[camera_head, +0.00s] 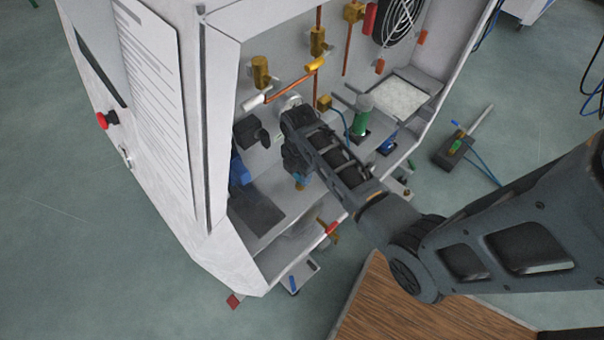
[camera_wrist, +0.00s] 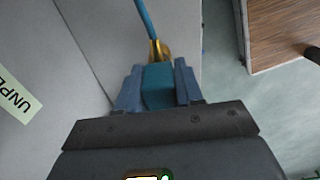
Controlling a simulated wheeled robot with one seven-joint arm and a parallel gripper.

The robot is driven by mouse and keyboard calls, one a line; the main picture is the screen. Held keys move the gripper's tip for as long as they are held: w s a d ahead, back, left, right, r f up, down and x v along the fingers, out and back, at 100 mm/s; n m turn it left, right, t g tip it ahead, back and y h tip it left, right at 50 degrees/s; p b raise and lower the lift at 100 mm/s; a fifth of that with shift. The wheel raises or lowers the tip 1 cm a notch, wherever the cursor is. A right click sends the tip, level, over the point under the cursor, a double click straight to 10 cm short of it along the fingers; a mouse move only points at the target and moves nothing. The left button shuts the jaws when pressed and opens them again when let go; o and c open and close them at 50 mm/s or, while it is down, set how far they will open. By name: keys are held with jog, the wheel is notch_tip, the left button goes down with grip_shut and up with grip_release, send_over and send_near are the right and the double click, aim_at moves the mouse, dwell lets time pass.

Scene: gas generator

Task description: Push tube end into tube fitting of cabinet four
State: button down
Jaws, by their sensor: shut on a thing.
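The white cabinet (camera_head: 225,130) stands open in the head view, and my arm reaches inside it. My gripper (camera_head: 298,182) points down there, partly hidden by my own wrist. In the wrist view, my gripper (camera_wrist: 157,85) has its blue fingers shut on a teal piece (camera_wrist: 158,90). A brass-coloured part (camera_wrist: 157,52) sits just beyond the fingertips, with a thin blue tube (camera_wrist: 144,18) running on from it. Brass fittings (camera_head: 260,72) show on the cabinet's back wall. I cannot tell which one is the tube fitting, or whether the brass part is seated in anything.
A red knob (camera_head: 105,120) sticks out of the cabinet's left side. A green-and-white bottle-like part (camera_head: 361,118) stands inside, right of my wrist. A wooden surface (camera_head: 400,305) lies below my arm. A small dark box (camera_head: 453,150) with a rod is on the floor.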

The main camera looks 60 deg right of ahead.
jog(key=shift+r+p, duration=2.4)
jog(key=shift+r+p, duration=1.5)
jog(key=shift+p, duration=0.3)
jog(key=shift+d, duration=0.1)
jog(key=s+d+f+b, duration=0.1)
jog(key=s+d, duration=0.3)
jog(key=d, duration=0.9)
jog(key=shift+d+b, duration=0.15)
jog(key=shift+b, duration=0.3)
jog(key=shift+f, duration=0.25)
